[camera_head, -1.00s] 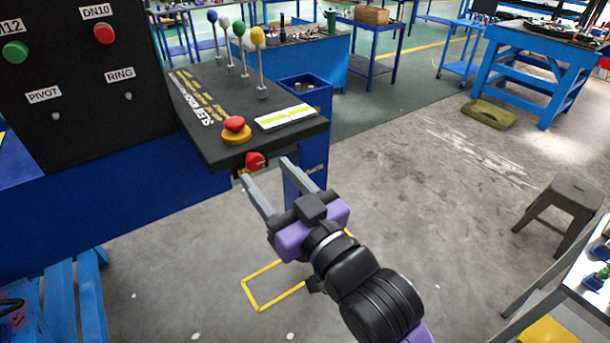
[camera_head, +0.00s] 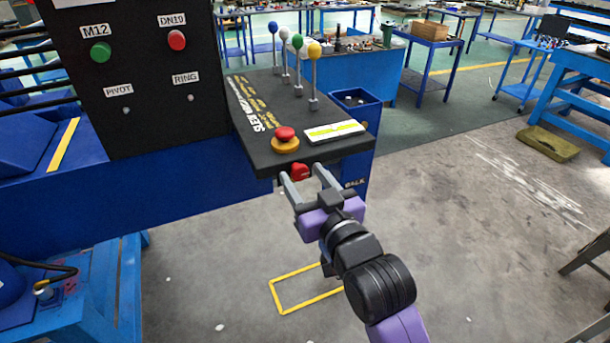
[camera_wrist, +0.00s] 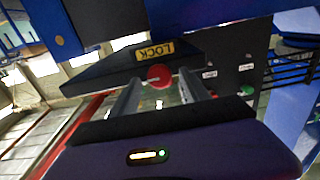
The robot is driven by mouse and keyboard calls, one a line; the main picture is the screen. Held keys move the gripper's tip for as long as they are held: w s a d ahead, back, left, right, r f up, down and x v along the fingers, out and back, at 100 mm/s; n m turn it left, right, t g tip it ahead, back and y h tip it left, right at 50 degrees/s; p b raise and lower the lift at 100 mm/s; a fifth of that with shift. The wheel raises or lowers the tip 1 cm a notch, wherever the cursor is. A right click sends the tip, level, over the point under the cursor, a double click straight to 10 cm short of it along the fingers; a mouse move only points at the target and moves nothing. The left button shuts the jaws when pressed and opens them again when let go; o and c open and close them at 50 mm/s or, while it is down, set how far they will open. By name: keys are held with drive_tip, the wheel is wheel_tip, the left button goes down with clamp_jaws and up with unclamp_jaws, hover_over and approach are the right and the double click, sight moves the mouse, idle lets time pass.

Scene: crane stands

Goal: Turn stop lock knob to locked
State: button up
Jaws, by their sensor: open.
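The stop lock knob is a small red knob (camera_head: 300,172) on the front edge of the black control panel (camera_head: 350,146), below the red mushroom button (camera_head: 285,136) with its yellow base. In the wrist view the red knob (camera_wrist: 159,76) sits just under a yellow LOCK label (camera_wrist: 155,51). My gripper (camera_head: 302,174) is open. Its two grey fingers point at the knob, one on each side of it. In the wrist view the fingers (camera_wrist: 160,88) also flank the knob, with gaps beside it. Contact with the knob cannot be made out.
Several levers with coloured balls (camera_head: 298,65) stand on the panel's back part. A black box with labelled buttons (camera_head: 145,75) rises at the left.

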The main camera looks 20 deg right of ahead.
drive_tip(key=shift+c, duration=0.4)
clamp_jaws()
drive_tip(key=shift+m, duration=0.4)
drive_tip(key=m+b, duration=0.1)
drive_tip(key=m, duration=0.2)
drive_tip(key=shift+d+f+m, duration=0.1)
drive_tip(key=shift+m, duration=0.3)
drive_tip(key=m, duration=0.4)
drive_tip(key=shift+m, duration=0.3)
drive_tip(key=m, duration=0.4)
drive_tip(key=shift+d+f, duration=0.1)
drive_tip(key=m, duration=0.4)
drive_tip(key=shift+m, duration=0.3)
